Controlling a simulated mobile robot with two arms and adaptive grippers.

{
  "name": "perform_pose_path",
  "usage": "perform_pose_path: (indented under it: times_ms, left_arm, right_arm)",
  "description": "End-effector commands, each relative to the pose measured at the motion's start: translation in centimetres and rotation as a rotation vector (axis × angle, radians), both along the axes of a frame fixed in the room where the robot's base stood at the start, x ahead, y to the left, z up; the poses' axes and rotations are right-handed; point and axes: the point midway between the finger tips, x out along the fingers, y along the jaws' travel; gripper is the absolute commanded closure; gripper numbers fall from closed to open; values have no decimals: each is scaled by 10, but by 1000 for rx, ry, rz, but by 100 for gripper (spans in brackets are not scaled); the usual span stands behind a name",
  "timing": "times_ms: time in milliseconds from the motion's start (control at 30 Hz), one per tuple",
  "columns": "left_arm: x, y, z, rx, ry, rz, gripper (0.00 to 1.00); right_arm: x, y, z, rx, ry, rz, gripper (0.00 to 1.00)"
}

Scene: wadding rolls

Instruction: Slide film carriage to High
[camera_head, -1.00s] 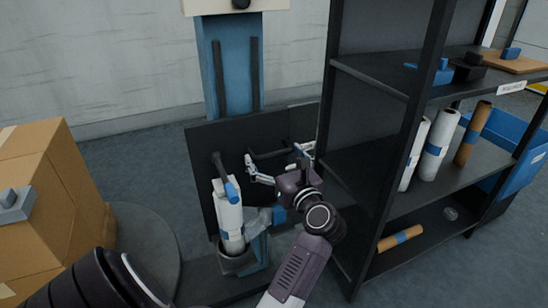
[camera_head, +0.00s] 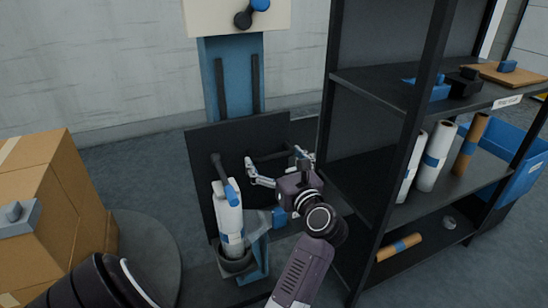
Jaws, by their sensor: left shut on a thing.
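The film carriage appears to be the black board (camera_head: 210,140) with a dark horizontal bar (camera_head: 272,156), in front of a blue mast (camera_head: 233,80) with two dark vertical slots. A white film roll (camera_head: 228,215) with blue bands stands upright left of the gripper. A cream panel (camera_head: 215,18) with a black and blue knob (camera_head: 249,14) tops the mast; no High mark is readable.
A dark shelf rack (camera_head: 372,80) stands close on the right, with white rolls (camera_head: 435,157), a brown roll (camera_head: 471,146) and a blue bin (camera_head: 515,172). A cardboard box (camera_head: 40,215) stands at left.

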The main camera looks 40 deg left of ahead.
Motion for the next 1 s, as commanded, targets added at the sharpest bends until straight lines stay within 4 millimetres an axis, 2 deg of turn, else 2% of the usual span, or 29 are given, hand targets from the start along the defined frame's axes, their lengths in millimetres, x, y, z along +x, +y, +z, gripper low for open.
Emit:
perform_pose_path:
  times_ms: [33, 133, 167, 200, 733, 867, 1000]
  left_arm:
    - [1, 1, 11, 16, -16, -3, 51]
    - [1, 1, 11, 17, -17, -2, 51]
    - [1, 1, 11, 17, -17, -2, 6]
    - [1, 1, 11, 17, -17, -2, 1]
    - [0, 0, 0, 8, -4, -1, 0]
    - [0, 1, -15, 8, -1, -1, 0]
    - [0, 1, -40, 9, 0, -1, 0]
  right_arm:
    - [0, 0, 1, 0, 0, 0, 70]
    - [0, 0, 1, 0, -1, 0, 70]
    - [0, 0, 1, 0, -1, 0, 70]
    - [0, 0, 1, 0, -1, 0, 70]
    - [0, 0, -3, 1, -1, 1, 70]
    - [0, 0, -14, 1, -1, 1, 70]
    - [0, 0, -33, 0, -1, 0, 70]
